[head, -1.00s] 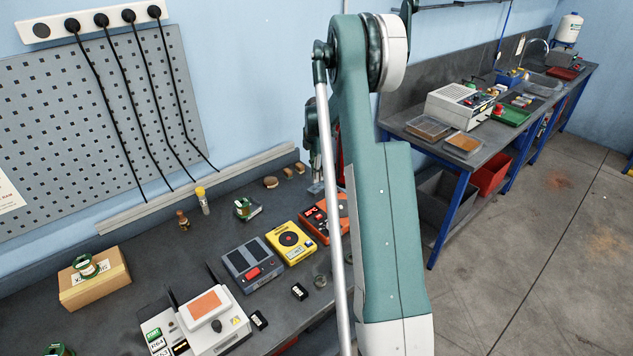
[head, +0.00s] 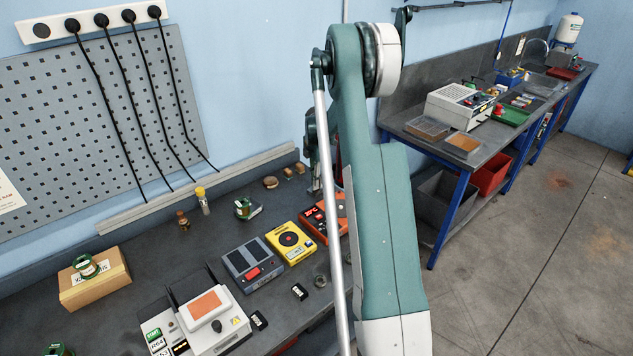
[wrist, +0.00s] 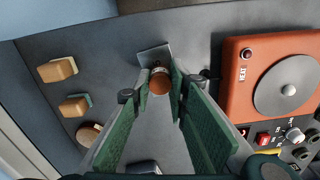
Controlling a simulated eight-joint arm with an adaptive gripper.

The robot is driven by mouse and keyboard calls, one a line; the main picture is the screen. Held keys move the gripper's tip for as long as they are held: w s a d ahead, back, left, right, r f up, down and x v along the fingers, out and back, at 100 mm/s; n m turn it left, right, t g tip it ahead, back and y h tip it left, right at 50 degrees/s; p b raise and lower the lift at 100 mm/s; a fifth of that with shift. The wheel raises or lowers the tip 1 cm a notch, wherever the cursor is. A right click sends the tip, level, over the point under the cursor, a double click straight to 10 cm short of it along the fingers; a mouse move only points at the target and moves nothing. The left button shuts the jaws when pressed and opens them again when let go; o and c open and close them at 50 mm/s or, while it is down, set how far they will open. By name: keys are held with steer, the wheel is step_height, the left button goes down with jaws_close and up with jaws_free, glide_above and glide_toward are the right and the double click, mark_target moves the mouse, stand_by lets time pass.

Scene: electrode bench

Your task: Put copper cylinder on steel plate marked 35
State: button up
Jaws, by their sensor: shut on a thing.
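In the wrist view, my gripper (wrist: 159,80) has its green fingers closed around the copper cylinder (wrist: 159,86). The cylinder's round orange-brown end faces the camera. A grey metal plate (wrist: 152,53) shows just behind the fingertips, tilted in the picture and partly covered by the cylinder and fingers. I cannot read a mark on it, and cannot tell whether the cylinder touches it. In the head view, my arm hides the fingertips and the held cylinder.
An orange hot plate (wrist: 285,85) stands close to the right of the fingers. Two tan blocks (wrist: 57,69) (wrist: 74,106) and a brown disc (wrist: 89,133) lie to the left. A yellow device (head: 290,242) and a grey device (head: 250,264) stand along the bench.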

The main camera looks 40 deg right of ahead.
steer(key=shift+f, duration=0.2)
steer(key=o, duration=1)
steer(key=shift+r, duration=0.1)
steer(key=shift+r, duration=0.15)
step_height(320, 180, up, 12)
stand_by(0.5)
